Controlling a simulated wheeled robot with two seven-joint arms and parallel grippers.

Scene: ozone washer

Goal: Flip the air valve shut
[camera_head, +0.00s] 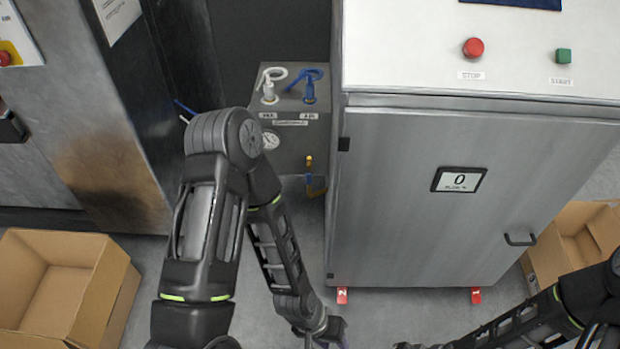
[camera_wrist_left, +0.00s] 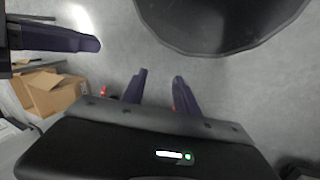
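The air valve (camera_head: 309,90) has a blue looped handle and stands on top of the grey box, above a label that seems to read AIR. A similar white-handled valve (camera_head: 268,85) stands to its left. My left arm bends in front of the box, and its gripper hangs low near the bottom edge, well below and apart from the valve. In the left wrist view its two dark fingers (camera_wrist_left: 155,88) are apart with only floor between them. My right arm comes in from the lower right, its end cut by the bottom edge.
The grey box (camera_head: 290,135) with a gauge (camera_head: 270,141) sits between a dark cabinet (camera_head: 90,110) and the steel washer cabinet (camera_head: 440,215). A small blue and yellow fitting (camera_head: 309,175) projects below. Cardboard boxes (camera_head: 60,290) (camera_head: 575,245) stand on both sides.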

